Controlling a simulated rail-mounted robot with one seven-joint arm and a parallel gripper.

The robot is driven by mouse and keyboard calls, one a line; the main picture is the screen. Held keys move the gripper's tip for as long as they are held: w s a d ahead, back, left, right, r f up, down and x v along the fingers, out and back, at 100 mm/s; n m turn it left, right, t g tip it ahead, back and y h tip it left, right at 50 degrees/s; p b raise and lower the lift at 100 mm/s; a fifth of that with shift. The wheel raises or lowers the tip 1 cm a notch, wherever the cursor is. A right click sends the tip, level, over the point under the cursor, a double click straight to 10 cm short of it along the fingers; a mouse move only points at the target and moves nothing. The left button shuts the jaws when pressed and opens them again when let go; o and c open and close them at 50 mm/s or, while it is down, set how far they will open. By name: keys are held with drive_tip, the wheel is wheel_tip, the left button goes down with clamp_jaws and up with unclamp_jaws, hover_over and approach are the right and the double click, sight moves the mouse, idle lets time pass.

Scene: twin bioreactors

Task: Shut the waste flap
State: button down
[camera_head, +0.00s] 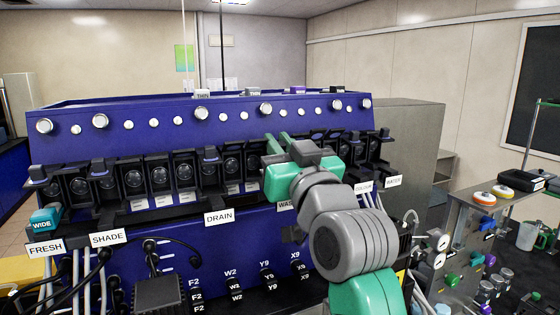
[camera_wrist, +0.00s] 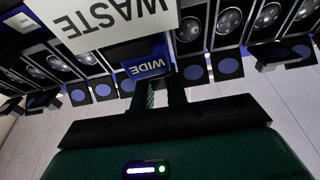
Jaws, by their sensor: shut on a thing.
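The white WASTE sign (camera_wrist: 100,18) fills the top left of the wrist view. In the head view the WASTE sign (camera_head: 284,206) is partly covered by my arm. Just below the sign in the wrist view is a dark block with a blue label reading WIDE (camera_wrist: 148,66), which I take as part of the waste flap. My gripper (camera_wrist: 161,90) has its dark fingers close together at this block and is shut on it. In the head view my green gripper (camera_head: 279,146) reaches the row of black flaps, and its fingertips and the waste flap are hidden there.
The blue housing (camera_head: 150,115) carries a row of round knobs above several black flaps. A DRAIN sign (camera_head: 219,217) hangs left of my arm. COLOUR (camera_head: 363,186) and WATER (camera_head: 393,181) signs are close on the right. Cables hang at the lower left.

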drive_tip(key=f+t+b, duration=0.1)
drive_tip(key=b, duration=0.2)
drive_tip(key=shift+y, duration=0.3)
drive_tip(key=shift+s+r+t+b, duration=0.1)
drive_tip(key=shift+r+t+b, duration=0.05)
drive_tip(key=shift+t+b, duration=0.4)
drive_tip(key=shift+r, duration=0.15)
drive_tip(key=c, duration=1.4)
unclamp_jaws()
drive_tip(key=shift+s+d+f, duration=0.15)
drive_tip(key=shift+s+f, duration=0.05)
drive_tip(key=s+d, duration=0.2)
drive_tip(key=s, duration=0.4)
drive_tip(key=s+d+f+b, duration=0.1)
drive_tip(key=s+d, duration=0.2)
drive_tip(key=s, duration=0.4)
drive_tip(key=shift+d, duration=0.35)
